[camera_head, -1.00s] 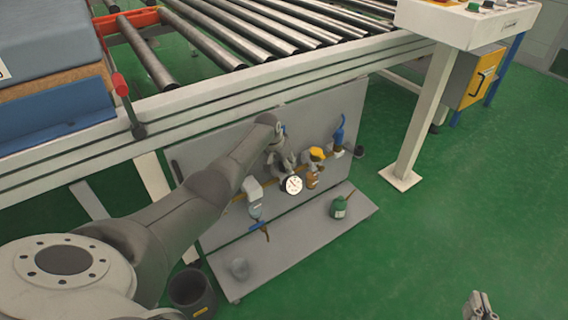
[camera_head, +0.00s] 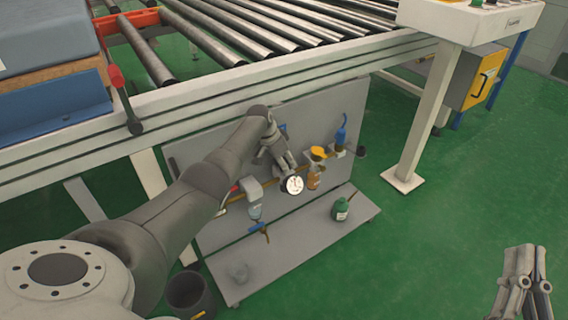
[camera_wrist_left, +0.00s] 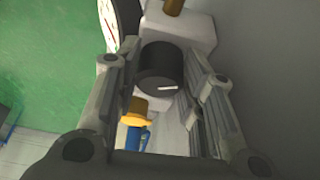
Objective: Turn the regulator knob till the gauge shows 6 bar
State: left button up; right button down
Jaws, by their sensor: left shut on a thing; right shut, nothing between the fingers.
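The regulator knob (camera_wrist_left: 161,68) is black with a white line and sits between the fingers of my left gripper (camera_wrist_left: 155,84) in the left wrist view. My left gripper (camera_head: 284,165) is shut on it and hides it in the head view. The round white pressure gauge (camera_head: 294,185) is beside the fingertips; its dial is too small to read. In the left wrist view the gauge (camera_wrist_left: 107,20) is edge-on, with only part of its dial showing. My right gripper (camera_head: 521,283) is shut and empty at the lower right of the head view.
A dark bin (camera_head: 190,294) stands left. A roller conveyor (camera_head: 270,75) is above.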

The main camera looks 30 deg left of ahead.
pick_arm(q)
jog(key=shift+r, duration=0.1)
dwell(0.3)
jog(key=o, duration=1)
